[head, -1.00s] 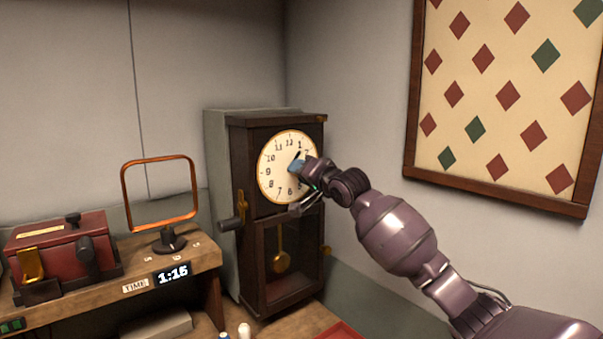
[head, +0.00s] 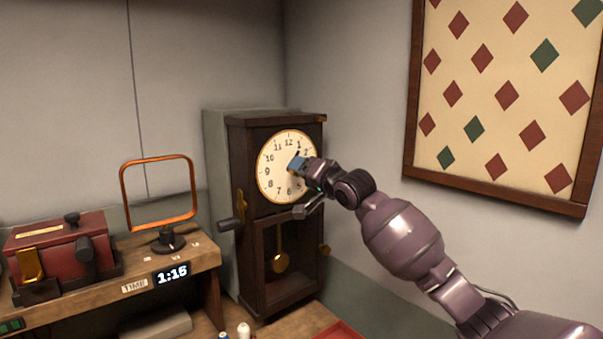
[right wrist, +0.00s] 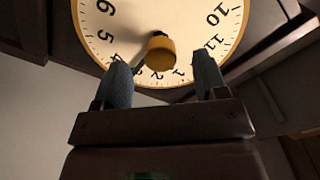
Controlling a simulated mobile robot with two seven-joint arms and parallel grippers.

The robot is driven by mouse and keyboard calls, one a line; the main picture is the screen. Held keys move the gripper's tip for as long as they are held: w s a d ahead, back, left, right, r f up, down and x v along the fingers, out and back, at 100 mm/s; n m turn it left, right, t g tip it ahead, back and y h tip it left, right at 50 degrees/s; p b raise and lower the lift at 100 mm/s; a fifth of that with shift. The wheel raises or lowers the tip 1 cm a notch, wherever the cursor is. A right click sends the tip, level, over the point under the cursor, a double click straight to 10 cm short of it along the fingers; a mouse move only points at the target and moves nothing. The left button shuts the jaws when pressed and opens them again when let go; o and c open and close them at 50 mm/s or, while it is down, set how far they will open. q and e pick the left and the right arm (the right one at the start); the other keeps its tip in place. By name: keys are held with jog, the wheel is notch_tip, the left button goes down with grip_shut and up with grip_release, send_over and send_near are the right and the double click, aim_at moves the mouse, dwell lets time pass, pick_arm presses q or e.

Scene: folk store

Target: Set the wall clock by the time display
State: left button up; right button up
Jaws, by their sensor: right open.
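The wall clock (head: 262,290) is a dark wooden case with a cream dial. My right gripper (head: 297,164) reaches in from the right, in front of the middle of the dial. In the right wrist view, its blue-grey fingers (right wrist: 162,76) are open, with a brass knob (right wrist: 160,54) at the dial's middle showing between and just beyond them. I cannot tell whether they touch it. A dark hand (head: 296,155) tip points toward 1. The other hand cannot be read clearly. The time display (head: 172,274) on the shelf reads 1:15. My left gripper is out of view.
A red box (head: 62,248) with a lever and an orange-framed stand (head: 124,199) are on the wooden shelf at left. A key-like brass piece (head: 241,208) and a dark handle (head: 231,224) are at the clock's left side. A diamond-patterned board (head: 508,100) hangs at right.

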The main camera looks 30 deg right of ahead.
jog(key=s, duration=0.6)
jog(key=shift+s+d, duration=0.15)
jog(key=shift+d, duration=0.1)
dwell(0.3)
dwell(0.5)
